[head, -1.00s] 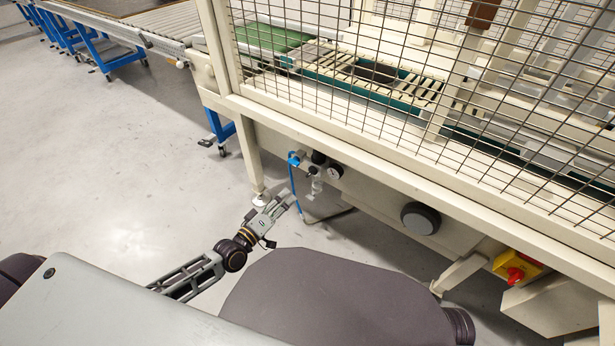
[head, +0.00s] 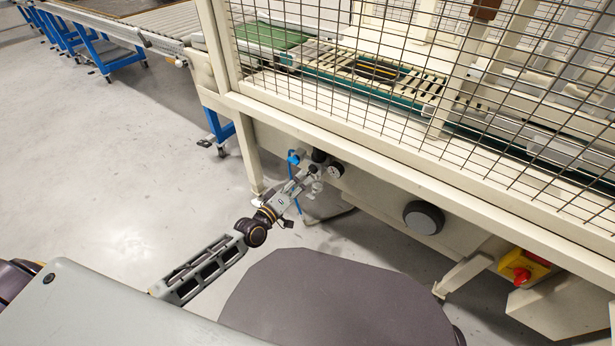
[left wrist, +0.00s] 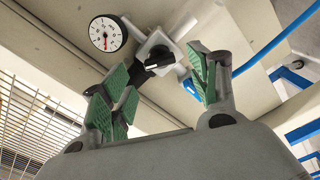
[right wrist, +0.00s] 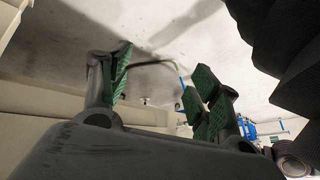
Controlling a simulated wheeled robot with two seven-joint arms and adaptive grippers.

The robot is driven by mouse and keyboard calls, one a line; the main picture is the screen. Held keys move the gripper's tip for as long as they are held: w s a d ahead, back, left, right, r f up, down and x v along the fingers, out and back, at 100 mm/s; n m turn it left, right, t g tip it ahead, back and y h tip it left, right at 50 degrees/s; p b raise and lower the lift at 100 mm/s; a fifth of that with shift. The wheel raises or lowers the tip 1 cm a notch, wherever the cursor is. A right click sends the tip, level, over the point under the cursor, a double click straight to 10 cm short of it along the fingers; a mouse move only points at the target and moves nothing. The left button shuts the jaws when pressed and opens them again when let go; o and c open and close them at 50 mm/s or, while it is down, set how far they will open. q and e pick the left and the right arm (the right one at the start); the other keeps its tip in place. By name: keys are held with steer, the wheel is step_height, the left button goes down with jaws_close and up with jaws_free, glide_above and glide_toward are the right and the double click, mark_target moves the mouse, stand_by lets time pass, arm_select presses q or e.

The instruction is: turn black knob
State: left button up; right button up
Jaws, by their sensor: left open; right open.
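The black knob (left wrist: 158,61) sits on a pale grey valve block under the machine frame, beside a round white gauge (left wrist: 107,34). My left gripper (left wrist: 160,72) is open, with green-padded fingers on either side of the knob in the left wrist view. Whether the fingers touch it I cannot tell. In the head view my left gripper (head: 303,180) is at the valve unit, just left of the gauge (head: 336,170), and partly covers the valve area. My right gripper (right wrist: 160,88) is open and empty in the right wrist view, away from the valve.
A blue fitting (head: 294,157) and blue hose are left of the valve. The wire-mesh cage (head: 400,80) rises above. A large dark round knob (head: 423,217) and a red switch on yellow (head: 522,267) are further right. The floor (head: 120,190) at left is clear.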

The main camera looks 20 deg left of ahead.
mark_target(308, 174)
arm_select(q)
steer(key=shift+x, duration=0.85)
steer(key=shift+b+x, duration=0.5)
steer(key=shift+x, duration=0.5)
steer(key=shift+w+d, duration=0.2)
steer(key=shift+w, duration=0.25)
arm_select(e)
steer(key=f, duration=0.3)
steer(key=shift+a+t, duration=0.2)
steer(key=shift+t, duration=0.2)
steer(key=shift+w, duration=0.1)
arm_select(q)
steer(key=shift+c, duration=0.5)
steer(key=c, duration=0.9)
arm_select(e)
steer(key=shift+r, duration=0.15)
